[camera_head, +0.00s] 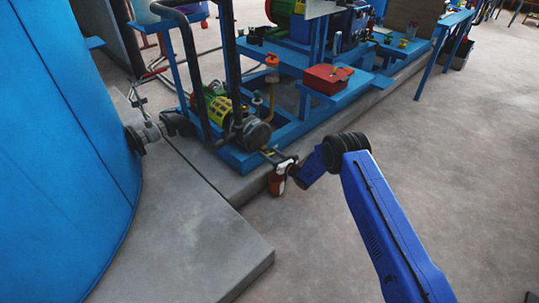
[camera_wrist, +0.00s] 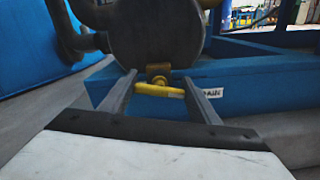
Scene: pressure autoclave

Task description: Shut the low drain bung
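The low drain fitting (camera_wrist: 158,70) is a small brass piece under a round dark grey pump body, with a yellow lever handle (camera_wrist: 158,90) lying crosswise, nearly level. A white label partly reading "DRAIN" (camera_wrist: 211,93) is beside it on the blue frame, half covered by my right finger. My gripper (camera_wrist: 158,78) is open, with one finger on each side of the yellow handle. I cannot tell whether either finger touches it. In the head view my gripper (camera_head: 267,152) reaches the blue frame's near edge below the pump; the drain handle cannot be made out there.
The pump (camera_head: 255,134) sits on a blue skid frame (camera_head: 240,162) on a concrete plinth (camera_head: 250,184). Dark vertical pipes (camera_head: 189,70) rise beside it. A large blue tank (camera_head: 60,140) stands at left. A red box (camera_head: 327,79) lies on a blue shelf. The floor at right is clear.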

